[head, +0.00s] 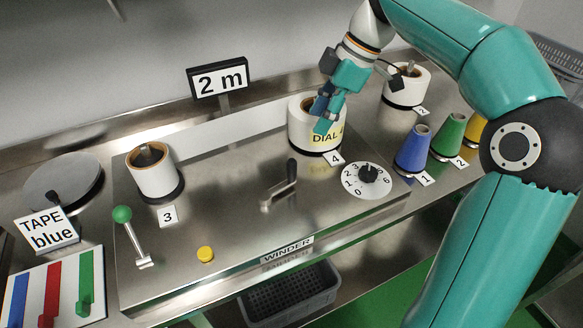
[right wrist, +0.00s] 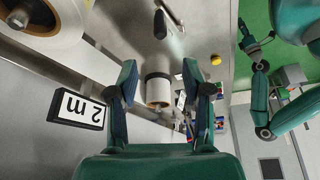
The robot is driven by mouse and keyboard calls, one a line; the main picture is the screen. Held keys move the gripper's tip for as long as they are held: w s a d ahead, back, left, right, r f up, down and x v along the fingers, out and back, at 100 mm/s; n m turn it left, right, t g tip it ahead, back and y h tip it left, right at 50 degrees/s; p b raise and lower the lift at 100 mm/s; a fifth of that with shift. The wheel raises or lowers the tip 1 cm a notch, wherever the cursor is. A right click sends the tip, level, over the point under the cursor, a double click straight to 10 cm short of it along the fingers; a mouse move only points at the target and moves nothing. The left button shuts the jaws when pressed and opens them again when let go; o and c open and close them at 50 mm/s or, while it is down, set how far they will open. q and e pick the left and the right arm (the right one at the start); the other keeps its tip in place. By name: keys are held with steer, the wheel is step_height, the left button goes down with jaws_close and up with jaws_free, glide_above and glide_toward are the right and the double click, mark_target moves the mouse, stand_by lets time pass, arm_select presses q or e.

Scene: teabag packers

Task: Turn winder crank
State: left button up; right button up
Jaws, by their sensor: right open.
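The winder crank (head: 281,187), a metal arm with an upright black handle, stands on the steel winder top (head: 235,225) in the head view. The crank also shows at the top of the right wrist view (right wrist: 167,22). My right gripper (head: 324,112) is open and empty, in front of the white roll marked 4 (head: 304,134) and above and behind the crank. It covers part of that roll and its DIAL label. In the right wrist view its fingers (right wrist: 165,90) are apart, with the distant roll 3 (right wrist: 158,92) seen between them. My left gripper (right wrist: 252,44) appears small there, its opening unclear.
A numbered dial (head: 367,178) sits right of the crank. The green-knobbed lever (head: 127,230) and yellow button (head: 205,254) are on the left. The 2 m sign (head: 218,79) stands behind. Blue (head: 413,150) and green cones (head: 447,136) stand on the right.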

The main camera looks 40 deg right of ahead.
mark_target(292, 167)
steer(key=x, duration=1.5)
jaws_close()
